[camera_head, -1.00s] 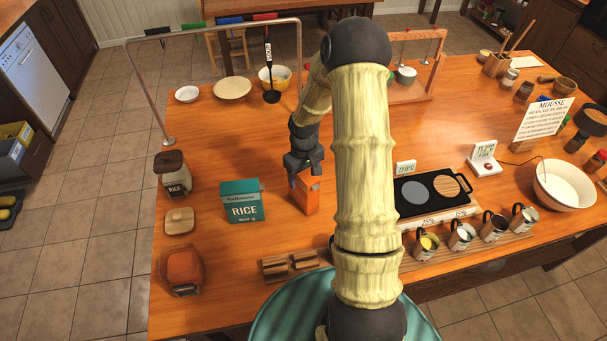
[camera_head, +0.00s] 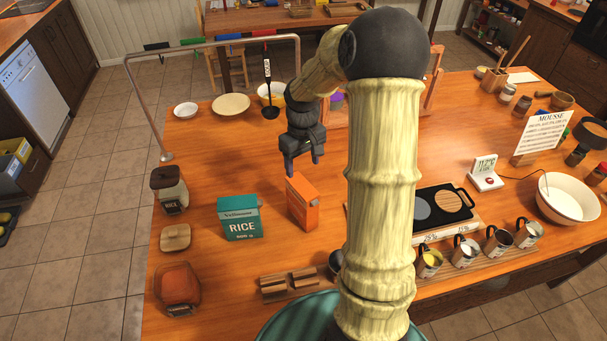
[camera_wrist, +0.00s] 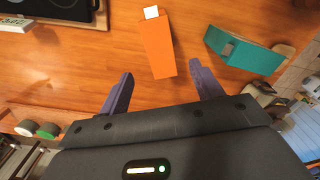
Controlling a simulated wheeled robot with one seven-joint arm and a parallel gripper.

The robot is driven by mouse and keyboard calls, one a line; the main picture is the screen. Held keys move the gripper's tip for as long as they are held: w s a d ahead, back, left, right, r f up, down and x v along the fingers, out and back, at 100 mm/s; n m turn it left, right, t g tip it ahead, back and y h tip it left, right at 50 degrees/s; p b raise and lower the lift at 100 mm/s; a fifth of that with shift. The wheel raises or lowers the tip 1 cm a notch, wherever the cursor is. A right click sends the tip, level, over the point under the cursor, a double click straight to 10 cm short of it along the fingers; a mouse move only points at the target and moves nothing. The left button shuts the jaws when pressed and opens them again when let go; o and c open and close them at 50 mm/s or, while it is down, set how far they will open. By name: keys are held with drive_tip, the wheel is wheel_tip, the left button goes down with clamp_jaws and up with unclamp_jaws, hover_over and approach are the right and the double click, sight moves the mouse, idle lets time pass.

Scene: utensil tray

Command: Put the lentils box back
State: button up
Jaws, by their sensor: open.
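The orange box (camera_head: 302,202), which I take for the lentils box, stands upright on the wooden table; its label cannot be read. It stands just right of the teal rice box (camera_head: 240,219). My gripper (camera_head: 301,165) is open and empty, above and behind the orange box, apart from it. In the wrist view the orange box (camera_wrist: 158,48) lies beyond the open fingertips of my gripper (camera_wrist: 163,82), with a small white patch at its far end. The teal box (camera_wrist: 243,52) is to its right there.
A glass rice jar (camera_head: 170,190), a wooden lid (camera_head: 175,237) and an orange-filled jar (camera_head: 178,288) line the left edge. A wooden holder (camera_head: 289,284) lies in front. A metal rail with a hanging ladle (camera_head: 268,85) stands behind. A hot plate (camera_head: 437,208) is at right.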

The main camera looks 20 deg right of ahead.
drive_tip(key=shift+r, duration=0.25)
idle(0.4)
drive_tip(key=s+a+r+m+t, duration=0.1)
drive_tip(key=s+a, duration=0.4)
drive_tip(key=s, duration=0.3)
drive_tip(key=s+a+r+m+t, duration=0.1)
drive_tip(key=s+a+r, duration=0.1)
drive_tip(key=s+a, duration=0.3)
drive_tip(key=s, duration=0.3)
drive_tip(key=shift+a+t, duration=0.15)
drive_tip(key=shift+t, duration=0.15)
drive_tip(key=b+x, duration=0.3)
drive_tip(key=shift+s, duration=0.3)
